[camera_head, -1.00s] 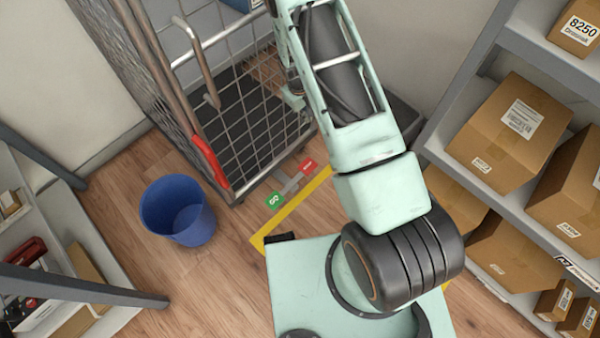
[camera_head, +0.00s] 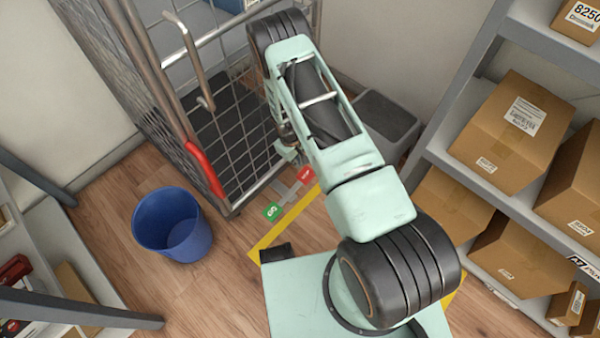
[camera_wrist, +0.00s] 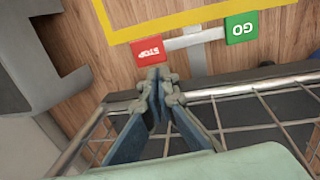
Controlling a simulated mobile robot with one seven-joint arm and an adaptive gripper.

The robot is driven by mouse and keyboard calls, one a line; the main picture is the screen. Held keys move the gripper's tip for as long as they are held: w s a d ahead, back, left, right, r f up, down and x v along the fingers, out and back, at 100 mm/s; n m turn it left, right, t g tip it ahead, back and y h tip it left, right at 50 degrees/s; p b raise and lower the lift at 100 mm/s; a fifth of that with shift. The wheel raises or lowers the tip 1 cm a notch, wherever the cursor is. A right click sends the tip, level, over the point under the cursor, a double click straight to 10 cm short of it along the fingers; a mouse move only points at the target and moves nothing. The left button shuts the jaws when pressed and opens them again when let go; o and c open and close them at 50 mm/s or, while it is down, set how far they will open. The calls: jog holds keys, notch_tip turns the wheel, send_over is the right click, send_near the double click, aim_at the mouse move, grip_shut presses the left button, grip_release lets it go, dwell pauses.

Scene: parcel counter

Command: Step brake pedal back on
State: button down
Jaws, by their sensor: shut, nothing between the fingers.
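The brake pedal is a grey bar with a red STOP plate (camera_head: 305,174) at one end and a green GO plate (camera_head: 272,211) at the other, low at the foot of the wire cage cart (camera_head: 218,187). The wrist view shows the STOP plate (camera_wrist: 143,52) and the GO plate (camera_wrist: 241,27) too. My gripper (camera_wrist: 154,76) is shut and empty, its tips close to the STOP plate's cart-side edge. Contact cannot be told. In the head view my gripper (camera_head: 288,153) is small beside the cart. The pedal's tilt is unclear.
A blue bin (camera_head: 172,225) stands on the floor left of the pedal. Yellow tape (camera_head: 272,240) marks the wood floor. A grey bin (camera_head: 385,125) stands behind my arm. Shelves with cardboard boxes (camera_head: 512,117) line the right; another shelf is at the left.

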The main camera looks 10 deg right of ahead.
aim_at(302, 179)
jog(key=f+b, duration=0.1)
jog(key=f, duration=0.3)
jog(key=d+f+b, duration=0.1)
jog(key=f+b, duration=0.1)
jog(key=f, duration=0.3)
jog(key=w+f+b, duration=0.1)
jog(key=f+b, duration=0.1)
jog(key=f, duration=0.2)
jog(key=shift+w+d+f, duration=0.1)
jog(key=shift+d+f, duration=0.2)
jog(key=shift+d, duration=0.1)
jog(key=shift+d, duration=0.1)
